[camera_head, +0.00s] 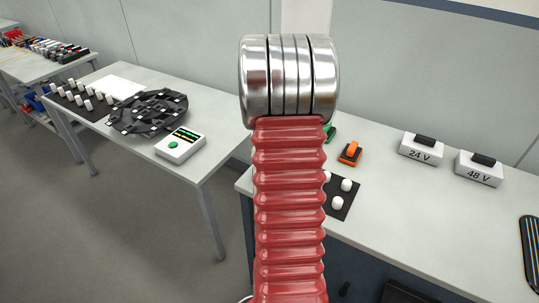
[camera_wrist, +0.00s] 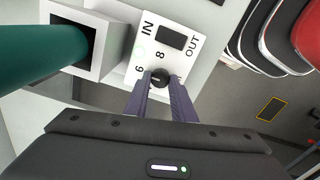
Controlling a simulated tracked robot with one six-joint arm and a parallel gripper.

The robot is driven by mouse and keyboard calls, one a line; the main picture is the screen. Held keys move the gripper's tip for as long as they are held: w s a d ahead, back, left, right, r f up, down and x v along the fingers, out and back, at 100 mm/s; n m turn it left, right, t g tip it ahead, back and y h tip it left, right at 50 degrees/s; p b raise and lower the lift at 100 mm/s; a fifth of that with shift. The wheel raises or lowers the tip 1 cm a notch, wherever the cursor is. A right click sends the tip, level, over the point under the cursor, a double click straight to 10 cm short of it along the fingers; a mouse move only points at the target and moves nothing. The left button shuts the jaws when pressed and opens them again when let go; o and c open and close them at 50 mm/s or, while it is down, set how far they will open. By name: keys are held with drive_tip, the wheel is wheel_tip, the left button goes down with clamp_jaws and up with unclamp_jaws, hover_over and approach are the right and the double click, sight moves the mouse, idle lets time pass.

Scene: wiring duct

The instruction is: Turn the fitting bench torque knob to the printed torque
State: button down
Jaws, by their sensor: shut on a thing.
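In the wrist view a small black knob (camera_wrist: 160,76) sits on a white panel (camera_wrist: 148,28) printed with IN, OUT, 6 and 8. A dark rectangular window (camera_wrist: 171,37) lies between IN and OUT. My gripper (camera_wrist: 160,85) has its two purple-grey fingers on either side of the knob and is shut on it. A small light pointer mark shows on the knob, but its exact reading is too small to tell. Part of the scale near the fingers is hidden. The head view does not show the knob or my gripper; my red arm blocks the middle.
In the wrist view a dark green cylinder (camera_wrist: 35,52) lies left, by a white square-mouthed box (camera_wrist: 100,40). Black and red rounded items (camera_wrist: 285,35) stand right. In the head view, 24 V (camera_head: 420,150) and 48 V (camera_head: 479,171) boxes stand on the right bench.

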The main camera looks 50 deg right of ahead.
idle(0.4)
drive_tip(key=c, duration=1.5)
unclamp_jaws()
drive_tip(key=shift+r, duration=0.1)
wheel_tip(320, 180, up, 14)
drive_tip(key=shift+f, duration=0.2)
